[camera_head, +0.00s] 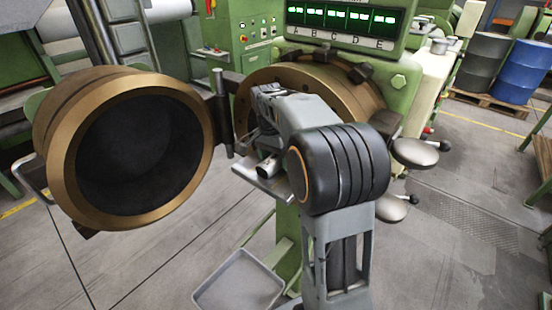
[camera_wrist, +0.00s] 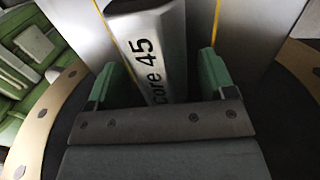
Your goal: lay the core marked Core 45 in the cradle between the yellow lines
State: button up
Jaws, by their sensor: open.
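The core marked Core 45 (camera_wrist: 148,52) is a pale grey cylinder with black lettering, seen in the wrist view. It lies between two yellow lines (camera_wrist: 216,18) on a pale metal cradle (camera_wrist: 240,32). My gripper (camera_wrist: 158,78) is open, with one green finger on each side of the core. I cannot tell whether the fingers touch it. My gripper's palm hides the core's near end. In the head view, my arm covers most of this place; a small whitish round end (camera_head: 268,167) shows above a metal ledge (camera_head: 262,187).
A large bronze-rimmed round door (camera_head: 88,127) stands swung open at left, beside the green extruder's bronze ring (camera_head: 290,78). A lit green panel lettered A to E (camera_head: 342,20) is above. A grey tray (camera_head: 238,284) sits low in front. Open floor lies at right.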

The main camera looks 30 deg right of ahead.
notch_tip(320, 180, up, 12)
jog(key=w, duration=0.2)
jog(key=s+a+f+n+t, duration=0.3)
jog(key=s+f+n, duration=0.3)
jog(key=s, duration=0.3)
jog(key=s+a+f+n+t, duration=0.3)
jog(key=s+a+f+n, duration=0.3)
jog(key=s, duration=0.3)
jog(key=shift+a+n+y, duration=0.2)
jog(key=shift+n+y, duration=0.2)
jog(key=shift+n, duration=0.2)
jog(key=shift+s+f, duration=0.1)
jog(key=shift+c, duration=0.3)
dwell(0.3)
